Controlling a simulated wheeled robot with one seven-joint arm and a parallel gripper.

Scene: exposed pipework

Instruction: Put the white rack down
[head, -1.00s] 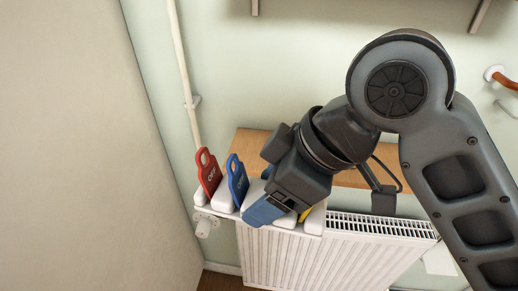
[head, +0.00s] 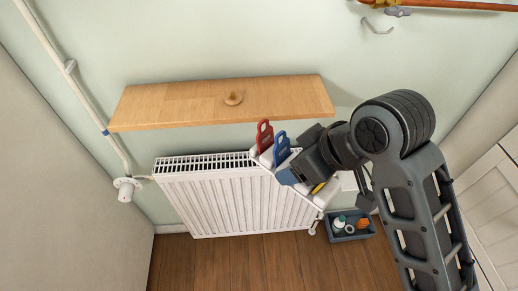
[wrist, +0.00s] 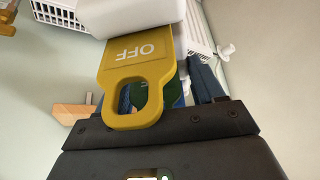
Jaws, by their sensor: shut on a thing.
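The white rack (head: 328,191) is a row of white blocks holding upright lockout tags. A red tag (head: 264,137) and a blue tag (head: 282,149) stand at its left end. A yellow tag marked OFF (wrist: 137,75) stands in the rack (wrist: 138,17) in the wrist view; only a sliver of it shows in the head view. My gripper (head: 289,177) is shut on the rack beside the blue tag. Its fingertips hide the middle of the rack. The rack appears in front of the radiator's right end, apparently held in the air; the exact gap is unclear.
A white radiator (head: 226,197) hangs on the wall. A wooden shelf (head: 185,101) above it carries a small round wooden thing (head: 233,98). A dark bin (head: 350,231) with small items stands on the floor at right. The shelf's top is otherwise bare.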

